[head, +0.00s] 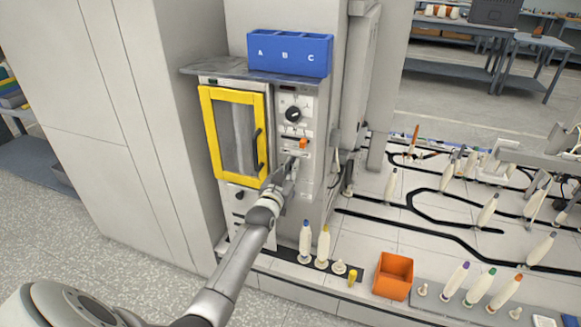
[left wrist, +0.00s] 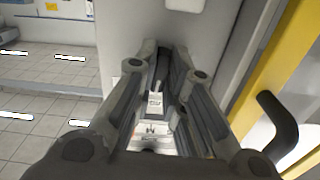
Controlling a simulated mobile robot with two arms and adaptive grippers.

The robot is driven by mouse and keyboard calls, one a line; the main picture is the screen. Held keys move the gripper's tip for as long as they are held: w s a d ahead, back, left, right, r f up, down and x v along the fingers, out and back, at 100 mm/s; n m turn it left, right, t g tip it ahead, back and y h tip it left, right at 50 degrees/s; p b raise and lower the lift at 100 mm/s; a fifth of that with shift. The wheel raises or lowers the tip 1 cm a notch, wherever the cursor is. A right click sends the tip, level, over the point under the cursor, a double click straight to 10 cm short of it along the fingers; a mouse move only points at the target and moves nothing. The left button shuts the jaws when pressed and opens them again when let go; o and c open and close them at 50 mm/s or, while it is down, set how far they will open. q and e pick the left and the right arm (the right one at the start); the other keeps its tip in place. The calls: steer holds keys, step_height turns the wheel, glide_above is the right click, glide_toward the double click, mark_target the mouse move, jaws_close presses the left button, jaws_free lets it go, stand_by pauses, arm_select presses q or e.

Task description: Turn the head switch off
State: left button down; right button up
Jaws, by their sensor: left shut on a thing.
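The machine's grey control panel (head: 284,124) stands right of its yellow-framed door. It carries a black round knob (head: 293,114), an orange switch (head: 303,143) and small labels. My left gripper (head: 291,164) is at the panel just below the orange switch. In the left wrist view my left gripper (left wrist: 162,70) has its fingers close together at the pale panel, shut on a small part that they mostly hide; I take it for the head switch, but its position cannot be told. My right gripper is not in view.
The yellow door (head: 207,135) with its black handle (head: 257,150) is close beside my gripper. A blue A-B-C bin (head: 290,69) sits on top. Below right are bobbins, an orange box (head: 394,275) and a floor with black tracks (head: 420,229).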

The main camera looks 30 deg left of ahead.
arm_select(q)
steer(key=n, duration=0.8)
steer(key=shift+n+p, duration=0.3)
steer(key=shift+p, duration=0.1)
steer(key=shift+n, duration=0.3)
steer(key=c, duration=1.5)
jaws_free()
steer(key=shift+s, duration=0.1)
steer(key=v, duration=1.2)
steer(key=shift+f, duration=0.1)
